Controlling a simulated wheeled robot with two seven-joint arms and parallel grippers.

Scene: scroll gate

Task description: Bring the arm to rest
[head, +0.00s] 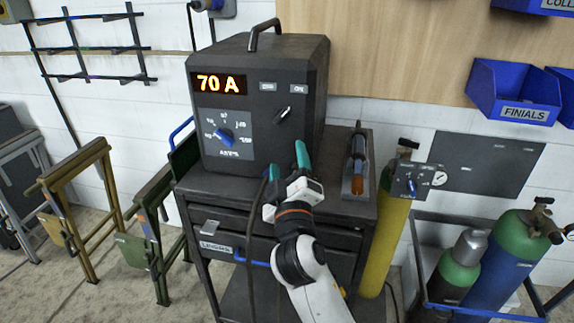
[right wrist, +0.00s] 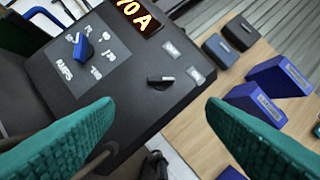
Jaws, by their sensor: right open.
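My right gripper (head: 287,165) is raised in front of the dark welding machine (head: 255,105), with its two teal fingers apart and nothing between them. In the right wrist view the fingers (right wrist: 160,135) frame the lower part of the machine's front panel (right wrist: 130,85). The machine's display reads 70 A. Its blue amps knob (head: 224,135) and a black switch (head: 283,113) show on the front, clear of the fingers in the head view. My left gripper is not in view.
The machine stands on a dark drawer cart (head: 330,195). A torch (head: 357,160) rests on the cart's right side. A yellow cylinder (head: 387,235) and green-topped cylinders (head: 500,245) stand to the right. Metal frames (head: 85,210) stand at left. A blue FINIALS bin (head: 510,92) hangs at upper right.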

